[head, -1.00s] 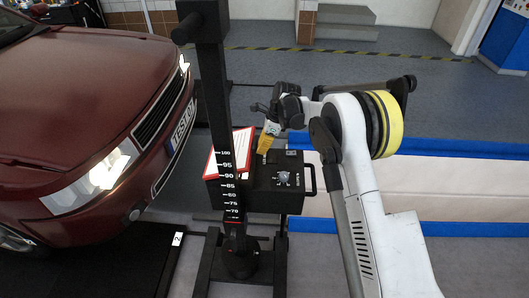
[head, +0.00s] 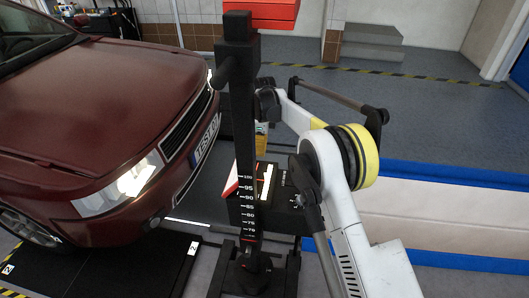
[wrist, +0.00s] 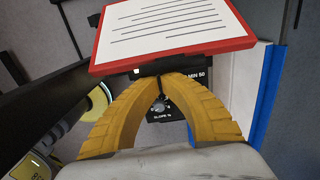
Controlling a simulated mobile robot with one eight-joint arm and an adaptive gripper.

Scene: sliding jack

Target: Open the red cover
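The red cover (wrist: 175,32) is a panel with a red rim and a white face with printed lines. It fills the top of the wrist view; in the head view its red and white left edge (head: 231,181) shows beside the black post, which hides part of it. My gripper (wrist: 160,78) has its yellow fingers arched together, tips meeting at the cover's near edge. I see nothing clearly held between them. In the head view my gripper (head: 262,147) is just above the black box (head: 283,212), partly hidden by the post.
The black post (head: 243,130) with a number scale stands in front of the box. A dark red car (head: 100,110) is close on the left. A white and blue bench-like block (head: 440,215) lies to the right. Open floor lies behind.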

